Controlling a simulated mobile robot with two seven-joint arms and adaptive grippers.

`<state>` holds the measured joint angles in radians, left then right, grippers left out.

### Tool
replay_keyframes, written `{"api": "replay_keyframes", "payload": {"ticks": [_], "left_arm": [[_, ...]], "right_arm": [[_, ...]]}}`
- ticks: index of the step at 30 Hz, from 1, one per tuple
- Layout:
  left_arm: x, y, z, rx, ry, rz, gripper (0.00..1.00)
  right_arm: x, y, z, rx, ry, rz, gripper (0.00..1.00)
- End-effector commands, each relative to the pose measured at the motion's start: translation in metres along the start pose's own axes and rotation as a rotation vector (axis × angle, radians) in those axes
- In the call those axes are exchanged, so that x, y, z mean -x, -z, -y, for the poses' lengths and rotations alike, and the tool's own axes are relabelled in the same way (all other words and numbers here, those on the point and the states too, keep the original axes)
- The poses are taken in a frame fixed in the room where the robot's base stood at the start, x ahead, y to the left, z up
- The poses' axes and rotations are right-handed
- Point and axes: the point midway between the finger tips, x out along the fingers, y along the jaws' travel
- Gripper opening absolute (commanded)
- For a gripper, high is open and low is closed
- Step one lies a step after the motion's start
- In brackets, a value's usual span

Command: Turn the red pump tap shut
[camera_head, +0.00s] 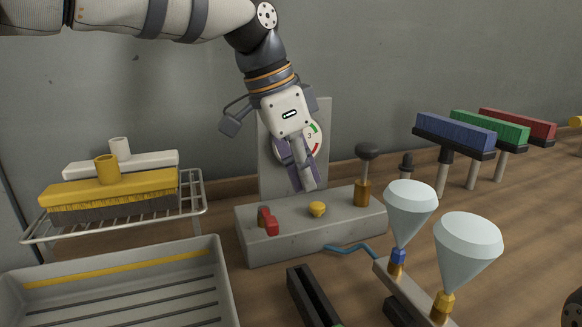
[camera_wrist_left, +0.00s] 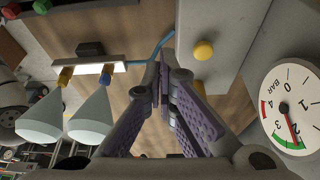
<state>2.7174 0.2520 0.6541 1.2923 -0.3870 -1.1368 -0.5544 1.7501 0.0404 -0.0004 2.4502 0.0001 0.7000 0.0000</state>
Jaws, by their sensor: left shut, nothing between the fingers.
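The red tap (camera_head: 268,221) is a short red lever on the left part of the grey pump block (camera_head: 340,222) in the head view; I do not see it in the wrist view. My left gripper (camera_head: 308,187) points down over the block, in front of the gauge panel. Its fingers are shut and empty, and their tips also show in the left wrist view (camera_wrist_left: 161,76). The tips are to the right of the red tap and apart from it, above and behind the yellow knob (camera_head: 317,209). The knob also shows in the wrist view (camera_wrist_left: 203,50). My right gripper is not in view.
The round pressure gauge (camera_wrist_left: 290,108) is close beside the gripper. A black-knobbed lever (camera_head: 367,170) rises from the block's right side. Two pale cones (camera_head: 410,210) stand front right. A grey tray (camera_head: 215,262) and a rack with brushes (camera_head: 110,195) are left.

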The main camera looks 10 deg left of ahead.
Motion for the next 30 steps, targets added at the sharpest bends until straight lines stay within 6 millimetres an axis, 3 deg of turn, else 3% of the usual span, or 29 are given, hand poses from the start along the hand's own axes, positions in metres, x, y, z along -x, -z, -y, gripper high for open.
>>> {"api": "replay_keyframes", "payload": {"ticks": [3,8,10,16,30], "left_arm": [[-0.030,-0.001,0.000,0.000,-0.005,0.005,0.00],[-0.063,-0.001,0.000,0.000,-0.004,0.005,0.00],[-0.048,-0.014,0.000,0.001,0.005,-0.004,0.00],[-0.042,-0.034,-0.001,0.000,0.006,-0.004,0.00],[-0.046,-0.038,0.002,-0.010,-0.004,0.001,0.00]], "right_arm": [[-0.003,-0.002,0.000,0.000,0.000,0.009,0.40],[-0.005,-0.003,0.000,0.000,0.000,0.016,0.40],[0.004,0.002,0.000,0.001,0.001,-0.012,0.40],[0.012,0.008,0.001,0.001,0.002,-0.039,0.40],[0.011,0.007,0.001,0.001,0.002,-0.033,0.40]]}}
